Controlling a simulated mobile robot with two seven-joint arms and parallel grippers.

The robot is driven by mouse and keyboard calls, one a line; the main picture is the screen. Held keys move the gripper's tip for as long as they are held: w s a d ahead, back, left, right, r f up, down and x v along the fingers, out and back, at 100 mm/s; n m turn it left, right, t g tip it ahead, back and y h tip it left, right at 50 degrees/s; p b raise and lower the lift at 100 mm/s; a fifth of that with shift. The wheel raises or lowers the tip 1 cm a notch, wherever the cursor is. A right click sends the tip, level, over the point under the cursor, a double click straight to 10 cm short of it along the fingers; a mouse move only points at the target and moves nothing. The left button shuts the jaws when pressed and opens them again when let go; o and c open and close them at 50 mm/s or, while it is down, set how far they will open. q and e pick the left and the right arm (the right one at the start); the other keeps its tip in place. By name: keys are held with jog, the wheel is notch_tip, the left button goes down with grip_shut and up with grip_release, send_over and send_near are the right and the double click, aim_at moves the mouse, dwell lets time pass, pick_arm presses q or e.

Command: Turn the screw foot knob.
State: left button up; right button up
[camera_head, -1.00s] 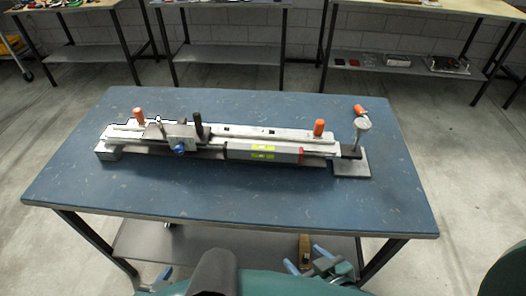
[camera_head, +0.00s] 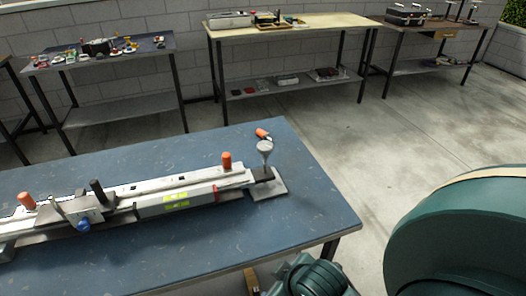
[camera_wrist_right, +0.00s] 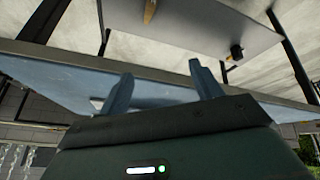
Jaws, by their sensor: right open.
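The screw foot knob (camera_head: 265,147) is a pale grey round knob on top of an upright screw. It stands at the right end of a long metal rail device (camera_head: 140,203), above a flat grey foot plate (camera_head: 268,190) on the blue table (camera_head: 280,235). My right gripper (camera_wrist_right: 163,87) shows in the right wrist view, with two blue-grey fingers apart and nothing between them. The table edge lies behind the fingers; I cannot make out the knob there. In the head view my right gripper's fingers are not visible. My left gripper is in neither current view.
An orange-handled piece (camera_head: 262,134) lies just behind the knob. Orange (camera_head: 226,161) and black handles (camera_head: 98,191) stick up from the rail. The tabletop's front right part is clear. Other benches (camera_head: 290,32) stand along the back wall, with open floor between.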

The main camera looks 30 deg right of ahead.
jog(key=w+d+r+n+t+h, duration=0.1)
jog(key=w+d+n+h, duration=0.1)
jog(key=w+d+n, duration=0.1)
jog(key=w+d+r+n+t+h, duration=0.1)
jog(key=w+d+r+n+h, duration=0.1)
jog(key=w+d+n, duration=0.1)
jog(key=w+d+r+n+t+h, duration=0.1)
jog(key=w+d+n+t+h, duration=0.1)
jog(key=n, duration=0.3)
jog(key=shift+w+d+r, duration=0.25)
jog(key=shift+w+d, duration=0.6)
jog(key=shift+w, duration=0.05)
jog(key=w+d+r+n+t+h, duration=0.1)
jog(key=w+r+n+t+h, duration=0.1)
jog(key=w+r+n+t, duration=0.35)
jog(key=n+t+y, duration=0.1)
jog(key=n, duration=1)
send_near(264, 142)
jog(key=x, duration=1)
jog(key=shift+w+d+f, duration=0.15)
jog(key=shift+w+f, duration=0.05)
jog(key=shift+f, duration=0.1)
jog(key=shift+c, duration=0.3)
jog(key=c, duration=0.9)
jog(key=shift+c, duration=0.2)
jog(key=shift+m+h, duration=0.25)
jog(key=shift+h, duration=0.15)
